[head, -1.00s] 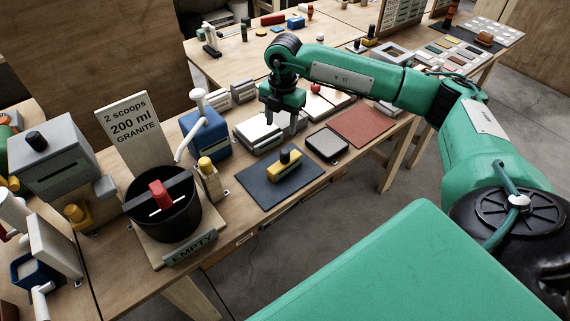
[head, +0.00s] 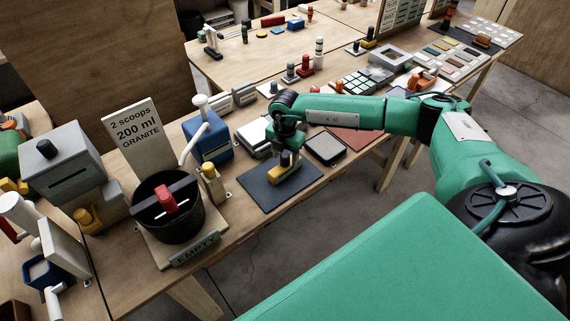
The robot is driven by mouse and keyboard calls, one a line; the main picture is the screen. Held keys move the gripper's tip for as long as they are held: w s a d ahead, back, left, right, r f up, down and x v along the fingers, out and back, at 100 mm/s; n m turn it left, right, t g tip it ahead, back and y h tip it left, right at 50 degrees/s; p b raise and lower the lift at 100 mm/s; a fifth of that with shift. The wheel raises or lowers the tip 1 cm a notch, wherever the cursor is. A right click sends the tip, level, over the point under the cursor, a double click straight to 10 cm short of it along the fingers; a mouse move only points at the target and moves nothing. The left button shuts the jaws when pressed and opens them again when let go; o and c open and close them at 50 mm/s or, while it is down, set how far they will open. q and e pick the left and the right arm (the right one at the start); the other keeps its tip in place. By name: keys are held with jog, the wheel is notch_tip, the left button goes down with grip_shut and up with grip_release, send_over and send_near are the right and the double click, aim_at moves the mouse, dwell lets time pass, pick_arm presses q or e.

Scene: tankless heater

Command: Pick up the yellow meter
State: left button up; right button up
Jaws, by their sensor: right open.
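The yellow meter (head: 281,179), a small yellow block with a dark knob on top, lies on a dark mat (head: 253,185) near the table's front edge. My right gripper (head: 286,160) is open and points down right over the meter. Its fingers hide much of the knob and part of the yellow body. I cannot tell whether the fingers touch it. My left gripper is not in view.
A black bucket (head: 186,222) with a red-handled bar stands left, behind an "EMPTY" plate (head: 195,249). A blue box with a spout (head: 213,143) stands behind the mat.

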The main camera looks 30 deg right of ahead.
jog(key=shift+f, duration=0.5)
grip_shut()
jog(key=shift+r, duration=0.1)
notch_tip(320, 180, up, 20)
jog(key=b, duration=0.4)
jog(key=shift+b, duration=0.3)
